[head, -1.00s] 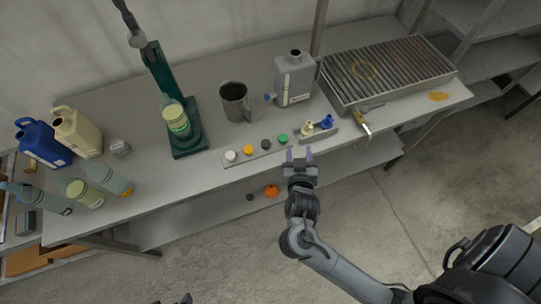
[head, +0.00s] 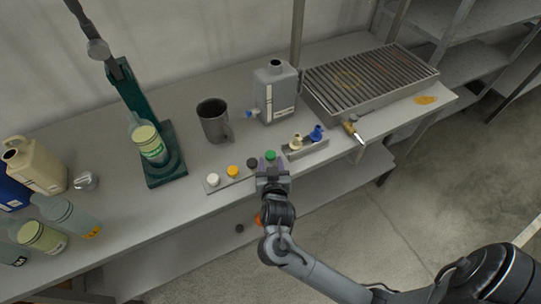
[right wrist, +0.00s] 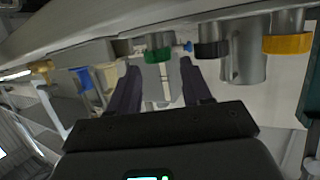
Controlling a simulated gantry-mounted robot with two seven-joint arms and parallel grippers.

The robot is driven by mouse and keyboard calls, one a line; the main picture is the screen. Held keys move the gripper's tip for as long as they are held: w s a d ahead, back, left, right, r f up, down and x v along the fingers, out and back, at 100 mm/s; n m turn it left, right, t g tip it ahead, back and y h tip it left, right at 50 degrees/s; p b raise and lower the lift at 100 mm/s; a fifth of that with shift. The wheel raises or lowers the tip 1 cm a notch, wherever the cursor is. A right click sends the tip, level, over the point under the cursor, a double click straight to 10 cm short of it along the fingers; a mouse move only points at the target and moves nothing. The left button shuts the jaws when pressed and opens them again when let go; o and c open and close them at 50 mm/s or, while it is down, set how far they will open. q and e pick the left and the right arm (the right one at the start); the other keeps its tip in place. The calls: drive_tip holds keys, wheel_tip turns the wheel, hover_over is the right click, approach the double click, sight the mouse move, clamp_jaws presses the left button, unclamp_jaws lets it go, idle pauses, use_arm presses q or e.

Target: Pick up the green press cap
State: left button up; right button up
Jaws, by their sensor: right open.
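My right gripper (head: 271,165) is open and empty, just in front of the green cap. In the right wrist view the green cap (right wrist: 158,56) shows beyond and between the two spread fingers (right wrist: 160,78), apart from them. My left gripper is not in view.
Black (head: 252,162), yellow (head: 232,171) and white (head: 213,180) caps line up left of the green one. A small rack (head: 306,148) with cream and blue fittings stands close on the right. A grey mug (head: 213,122) and grey jug (head: 277,92) stand behind.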

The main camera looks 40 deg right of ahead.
sight(271, 156)
drive_tip(key=shift+w+d+f, duration=0.3)
drive_tip(key=shift+w+d, duration=0.05)
drive_tip(key=shift+w, duration=0.1)
drive_tip(key=shift+b+x, duration=0.75)
drive_tip(key=shift+x, duration=1.25)
drive_tip(key=shift+s+r, duration=0.1)
drive_tip(key=c, duration=0.8)
